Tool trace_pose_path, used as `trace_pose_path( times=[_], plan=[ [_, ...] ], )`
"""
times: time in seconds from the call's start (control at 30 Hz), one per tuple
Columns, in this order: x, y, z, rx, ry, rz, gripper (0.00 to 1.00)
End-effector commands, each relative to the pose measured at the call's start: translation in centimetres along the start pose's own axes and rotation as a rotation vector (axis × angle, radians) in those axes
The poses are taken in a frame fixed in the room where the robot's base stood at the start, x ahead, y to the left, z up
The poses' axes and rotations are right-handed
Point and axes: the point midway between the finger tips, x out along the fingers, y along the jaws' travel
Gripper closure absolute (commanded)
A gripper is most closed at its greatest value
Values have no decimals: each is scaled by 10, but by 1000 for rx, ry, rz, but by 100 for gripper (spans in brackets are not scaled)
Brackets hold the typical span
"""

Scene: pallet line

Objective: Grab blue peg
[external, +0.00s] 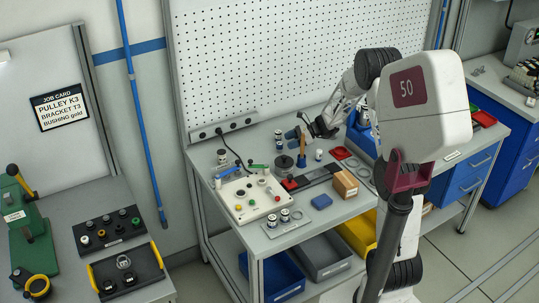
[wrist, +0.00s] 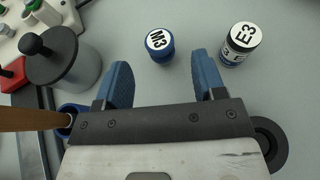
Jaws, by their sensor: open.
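A short round blue peg (wrist: 159,46) with a white top marked M3 stands upright on the grey bench in the wrist view. It lies just beyond my fingertips, roughly between their lines and apart from both. In the external view it seems to be the small peg (external: 279,145) left of my gripper. My gripper (wrist: 160,78) has blue fingers spread wide with nothing between them. In the external view my gripper (external: 297,133) hangs over the back of the bench. A darker peg (wrist: 240,43) marked E3, with a blue band, stands right of the right finger.
A grey cylinder (wrist: 68,62) with a black knob stands left of my left finger. A brown handle (wrist: 30,120) rises close by at lower left. A white button panel (external: 248,196) is at the bench's left. Bare bench surrounds the M3 peg.

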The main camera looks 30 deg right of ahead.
Motion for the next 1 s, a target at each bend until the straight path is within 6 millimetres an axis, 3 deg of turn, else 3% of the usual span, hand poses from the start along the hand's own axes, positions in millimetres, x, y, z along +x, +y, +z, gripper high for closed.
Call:
trace_pose_path(
  times=[0.23, 0.67, 1.0],
  plan=[
    [18, 0, 0, 1, -1, 1, 36],
    [22, 0, 0, 0, 0, 1, 36],
    [54, 0, 2, 0, 0, 2, 36]
  ],
)
